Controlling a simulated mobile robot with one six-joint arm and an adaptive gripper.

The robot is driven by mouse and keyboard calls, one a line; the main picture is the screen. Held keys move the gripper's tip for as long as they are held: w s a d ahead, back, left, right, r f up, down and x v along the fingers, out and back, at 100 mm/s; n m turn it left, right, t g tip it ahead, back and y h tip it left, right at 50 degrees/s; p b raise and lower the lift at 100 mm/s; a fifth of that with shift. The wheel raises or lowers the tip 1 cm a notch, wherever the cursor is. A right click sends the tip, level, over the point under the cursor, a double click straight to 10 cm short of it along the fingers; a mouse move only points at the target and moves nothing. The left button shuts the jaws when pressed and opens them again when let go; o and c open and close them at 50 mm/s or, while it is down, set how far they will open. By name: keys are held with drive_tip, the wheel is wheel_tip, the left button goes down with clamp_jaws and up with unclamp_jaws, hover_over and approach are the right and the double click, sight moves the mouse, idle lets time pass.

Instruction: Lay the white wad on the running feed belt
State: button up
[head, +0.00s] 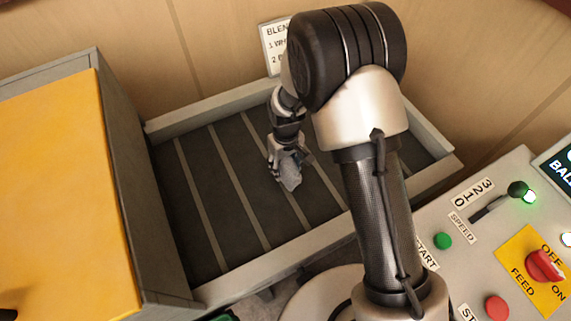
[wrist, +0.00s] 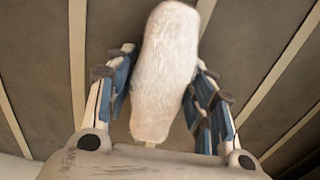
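The white wad (wrist: 166,70) is a long, pale, fuzzy lump between the two fingers of my gripper (wrist: 163,95) in the wrist view. The fingers are closed in against its sides. In the head view, my gripper (head: 287,160) points down over the middle of the feed belt, and the wad (head: 290,181) shows at its fingertips, looking greyish. The feed belt (head: 205,225) is dark with pale cross slats. The wad is at or just above the belt surface; I cannot tell whether it touches.
Pale side rails (head: 250,275) edge the belt. A yellow-topped grey machine housing (head: 60,190) stands at the left. A control panel (head: 470,265) with a speed lever (head: 518,190), green button (head: 443,241) and red feed switch (head: 545,265) is at the right. A sign (head: 272,50) stands behind.

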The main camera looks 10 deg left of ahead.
drive_tip(key=o, duration=0.3)
wheel_tip(320, 180, up, 13)
drive_tip(key=p, duration=0.4)
drive_tip(key=shift+d+r, duration=0.1)
drive_tip(key=shift+r, duration=0.05)
